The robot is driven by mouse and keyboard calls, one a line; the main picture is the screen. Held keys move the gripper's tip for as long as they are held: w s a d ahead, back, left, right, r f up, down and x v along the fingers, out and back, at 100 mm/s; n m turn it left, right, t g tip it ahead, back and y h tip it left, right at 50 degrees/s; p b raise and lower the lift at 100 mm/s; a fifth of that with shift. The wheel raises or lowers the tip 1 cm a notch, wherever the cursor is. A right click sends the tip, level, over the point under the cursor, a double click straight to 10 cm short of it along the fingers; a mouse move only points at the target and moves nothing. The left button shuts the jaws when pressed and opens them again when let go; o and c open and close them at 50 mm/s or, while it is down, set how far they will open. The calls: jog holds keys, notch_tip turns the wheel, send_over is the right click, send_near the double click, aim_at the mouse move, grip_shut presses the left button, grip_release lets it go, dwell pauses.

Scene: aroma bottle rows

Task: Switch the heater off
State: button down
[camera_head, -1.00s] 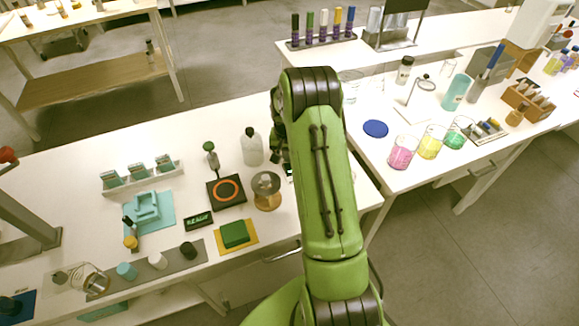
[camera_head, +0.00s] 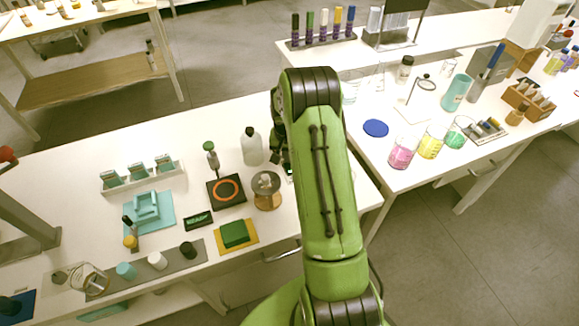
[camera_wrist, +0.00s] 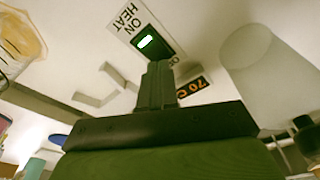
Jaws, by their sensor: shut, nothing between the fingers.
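The heater switch (camera_wrist: 153,44) is a dark rocker with a lit green patch on a white plate marked HEAT and ON in the wrist view. Another label at its other end is mostly hidden by my fingers. My gripper (camera_wrist: 159,68) is shut and empty, its fingertips overlapping the end of the switch away from ON; I cannot tell whether they touch it. A dark display with orange "70 C" (camera_wrist: 193,87) lies beside the fingers. In the head view, my arm hides most of the switch and gripper. A black hot plate with an orange ring (camera_head: 227,191) sits to their left.
A white bottle (camera_head: 252,147) and a round-topped stand (camera_head: 266,190) are close to my arm's left. A green block (camera_head: 234,233) lies in front. The right bench holds beakers of pink (camera_head: 401,152), yellow and green material. A pale cylinder (camera_wrist: 262,75) stands near my gripper.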

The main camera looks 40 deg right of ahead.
aim_at(288, 165)
jog(key=shift+f+b, duration=0.75)
jog(key=shift+f, duration=0.25)
jog(key=shift+r, duration=0.1)
dwell(0.3)
jog(key=shift+r+p, duration=2.35)
jog(key=shift+r, duration=1.15)
